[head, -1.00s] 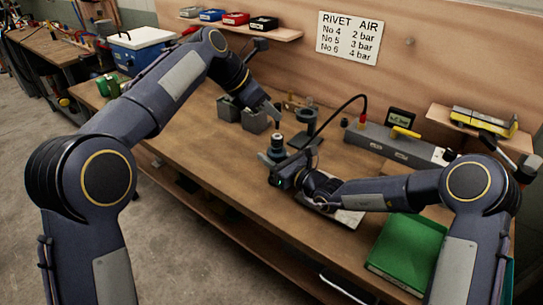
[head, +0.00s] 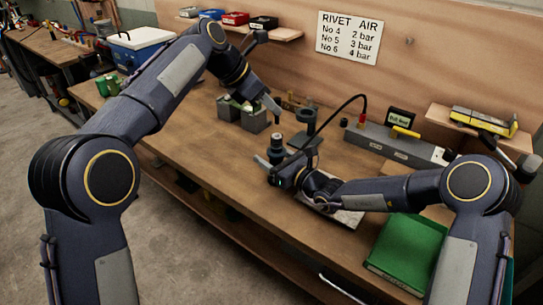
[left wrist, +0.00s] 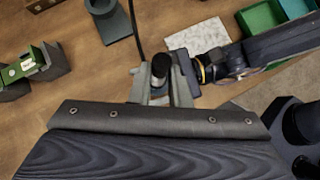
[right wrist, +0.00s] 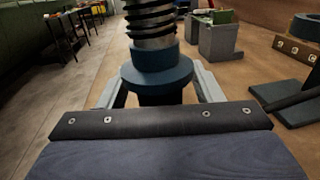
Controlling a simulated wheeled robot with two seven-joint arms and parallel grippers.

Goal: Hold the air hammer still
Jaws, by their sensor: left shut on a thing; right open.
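The air hammer (head: 277,150) stands upright above the bench, its dark body rising between the jaws of my right gripper (head: 274,171). In the right wrist view its coiled spring and blue-grey collar (right wrist: 157,73) show close up. The light grey fingers of my right gripper (right wrist: 157,92) are open on either side of it. My left gripper (head: 273,106) is above the hammer, shut on a small dark piece (head: 277,116) that I cannot identify. In the left wrist view the fingers of my left gripper (left wrist: 161,92) overlap the hammer area, so the held piece is hard to separate.
Grey blocks (head: 256,121) and a dark round stand (head: 306,118) are behind the hammer. A green tray (head: 408,250) lies right. The bench's left half is mostly clear.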

